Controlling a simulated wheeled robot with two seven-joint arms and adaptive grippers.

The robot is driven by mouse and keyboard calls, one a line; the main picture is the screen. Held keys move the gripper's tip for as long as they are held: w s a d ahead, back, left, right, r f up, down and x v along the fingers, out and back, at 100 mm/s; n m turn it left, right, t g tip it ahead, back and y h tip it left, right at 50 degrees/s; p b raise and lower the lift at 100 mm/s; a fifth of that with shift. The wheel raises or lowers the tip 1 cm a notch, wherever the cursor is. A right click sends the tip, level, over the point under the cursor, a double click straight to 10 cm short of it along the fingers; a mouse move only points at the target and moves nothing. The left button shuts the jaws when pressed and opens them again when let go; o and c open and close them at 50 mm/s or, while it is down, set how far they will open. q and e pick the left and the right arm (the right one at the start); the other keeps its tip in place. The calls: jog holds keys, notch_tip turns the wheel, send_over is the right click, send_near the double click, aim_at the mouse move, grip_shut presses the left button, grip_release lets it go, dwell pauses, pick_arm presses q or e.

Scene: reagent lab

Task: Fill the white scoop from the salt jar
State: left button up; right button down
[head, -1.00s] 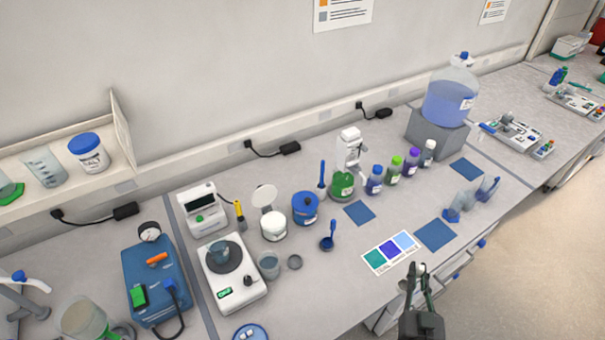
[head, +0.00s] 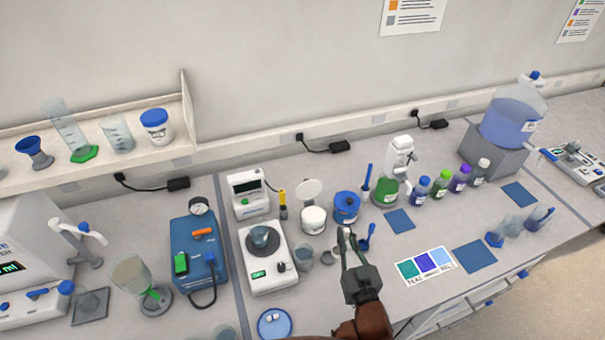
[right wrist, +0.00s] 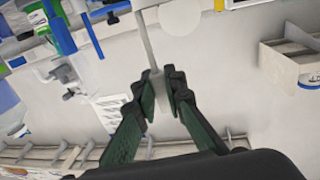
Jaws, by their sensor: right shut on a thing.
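My right gripper (head: 346,238) is shut on a pale handle, which I take to be the white scoop. In the right wrist view the right gripper (right wrist: 159,85) pinches this handle (right wrist: 147,35), which runs up out of the picture; the scoop's bowl cannot be made out. A white jar (head: 313,220), apparently the salt jar, stands left of the gripper with its round lid (head: 308,190) tilted up behind it. Its label cannot be read and its contents are unclear. The gripper is apart from the jar. My left gripper is not in view.
A blue jar (head: 346,207) stands just behind the right gripper, and a blue scoop (head: 367,238) rests right of it. Several capped bottles stand back right. A colour card (head: 425,267) lies on the bench to the right.

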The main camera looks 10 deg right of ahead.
pick_arm(q)
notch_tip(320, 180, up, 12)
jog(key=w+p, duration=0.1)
jog(key=p, duration=1)
pick_arm(e)
jog(key=w+a+r+n+y, duration=0.1)
jog(key=w+a+r, duration=0.15)
jog(key=w, duration=0.65)
jog(key=w+a+r+n+y, duration=0.15)
jog(key=w+r, duration=0.25)
jog(key=w, duration=0.4)
pick_arm(q)
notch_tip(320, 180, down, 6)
jog(key=b, duration=0.6)
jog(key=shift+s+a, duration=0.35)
pick_arm(e)
notch_tip(320, 180, down, 6)
jog(key=w, duration=0.1)
jog(key=shift+a+m, duration=0.2)
jog(key=shift+m, duration=0.25)
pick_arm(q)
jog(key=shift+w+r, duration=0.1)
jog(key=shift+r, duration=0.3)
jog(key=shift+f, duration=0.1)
pick_arm(e)
jog(key=shift+f, duration=0.2)
